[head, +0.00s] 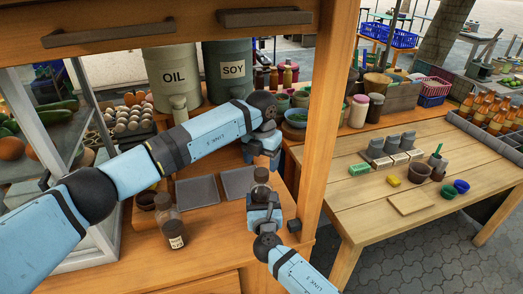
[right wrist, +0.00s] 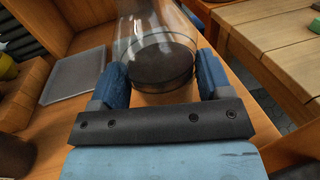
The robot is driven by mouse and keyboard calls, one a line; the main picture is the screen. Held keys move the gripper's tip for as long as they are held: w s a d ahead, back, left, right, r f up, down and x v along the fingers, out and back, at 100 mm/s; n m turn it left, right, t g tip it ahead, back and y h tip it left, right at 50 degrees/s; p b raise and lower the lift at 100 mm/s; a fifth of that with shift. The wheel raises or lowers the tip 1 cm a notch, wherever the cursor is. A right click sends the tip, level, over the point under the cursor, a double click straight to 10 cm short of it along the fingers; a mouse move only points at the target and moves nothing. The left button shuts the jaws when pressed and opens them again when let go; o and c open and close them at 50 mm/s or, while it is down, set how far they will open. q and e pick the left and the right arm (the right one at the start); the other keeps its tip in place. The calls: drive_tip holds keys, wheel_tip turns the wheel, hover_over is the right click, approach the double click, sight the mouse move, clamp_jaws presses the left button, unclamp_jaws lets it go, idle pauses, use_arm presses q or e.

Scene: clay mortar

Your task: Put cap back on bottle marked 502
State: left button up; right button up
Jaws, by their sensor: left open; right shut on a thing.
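My right gripper (head: 263,195) is shut on a clear glass bottle (head: 261,175) with something dark inside. In the right wrist view the bottle (right wrist: 158,62) stands between the two blue fingers of the right gripper (right wrist: 160,82). No label on it can be read. My left gripper (head: 262,157) is open just above and near this bottle's top; whether they touch I cannot tell. A second dark bottle (head: 172,222) with a small pale label and a dark top stands on the wooden counter to the left. Its label is too small to read. I cannot make out a loose cap.
Two flat grey trays (head: 197,192) lie on the counter (head: 215,245) behind the bottles. OIL (head: 173,75) and SOY (head: 226,68) drums stand at the back. A wooden post (head: 325,110) rises right of my grippers. A wooden table (head: 375,215) with bowls and blocks stands beyond.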

sight(261, 172)
use_arm(q)
drive_tip(key=shift+f, duration=2.1)
drive_tip(key=c, duration=0.9)
drive_tip(key=o, duration=1.1)
drive_tip(key=shift+c, duration=0.2)
wheel_tip(261, 172, up, 12)
